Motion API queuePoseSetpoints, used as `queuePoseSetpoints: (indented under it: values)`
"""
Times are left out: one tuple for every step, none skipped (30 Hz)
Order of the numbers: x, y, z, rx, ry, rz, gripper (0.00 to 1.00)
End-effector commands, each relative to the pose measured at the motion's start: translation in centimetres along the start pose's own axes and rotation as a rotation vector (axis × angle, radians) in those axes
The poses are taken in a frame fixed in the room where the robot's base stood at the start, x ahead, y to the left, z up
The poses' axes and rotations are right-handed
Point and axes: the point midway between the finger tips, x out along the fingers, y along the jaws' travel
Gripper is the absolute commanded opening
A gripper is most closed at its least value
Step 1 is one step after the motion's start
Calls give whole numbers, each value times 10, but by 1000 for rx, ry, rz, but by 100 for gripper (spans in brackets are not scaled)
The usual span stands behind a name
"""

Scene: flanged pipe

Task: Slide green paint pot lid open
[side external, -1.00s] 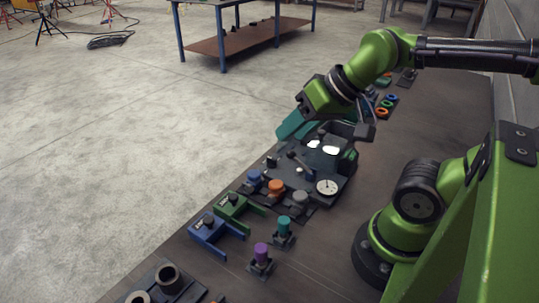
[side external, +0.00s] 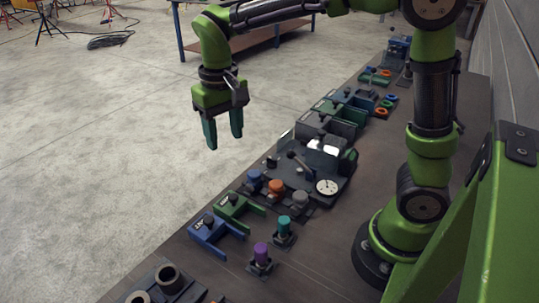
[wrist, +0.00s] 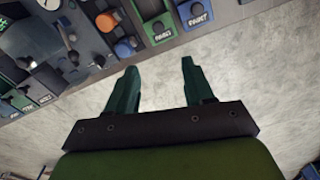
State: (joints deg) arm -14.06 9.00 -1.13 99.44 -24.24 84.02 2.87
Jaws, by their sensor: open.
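The green paint pot (side external: 236,208) stands in a row on the front of the bench in the side view, with a black knob on top. It also shows at the top of the wrist view (wrist: 149,9), with a white label on its front. Whether its lid is open or shut is too small to tell. My gripper (side external: 224,140) is open and empty, its teal fingers pointing down, high above and beyond the bench edge. In the wrist view its two fingers (wrist: 158,68) are spread apart, below the green pot and touching nothing.
A blue paint pot (side external: 208,232) stands beside the green one. An orange knob (side external: 276,187), a dial gauge (side external: 327,187) and a purple-topped post (side external: 261,252) are close by. The floor beyond the bench edge is clear under my gripper.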

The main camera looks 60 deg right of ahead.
Motion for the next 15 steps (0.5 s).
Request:
queuePoseSetpoints:
  values:
    - [-1,1,1,9,-5,4,52]
    - [0,2,3,12,-11,6,52]
    - [4,2,4,15,-16,7,52]
    - [6,2,4,16,-17,7,52]
    - [10,2,4,16,-18,7,52]
    - [16,2,4,15,-17,7,52]
    - [21,2,5,15,-18,8,52]
    - [26,2,5,15,-18,7,52]
    - [34,2,5,15,-18,7,52]
    - [41,2,5,14,-19,8,52]
    - [48,2,5,14,-19,7,52]
    - [57,3,6,15,-19,7,52]
    - [63,3,6,15,-19,7,52]
    - [70,2,6,14,-20,7,52]
    - [79,2,6,14,-19,7,52]
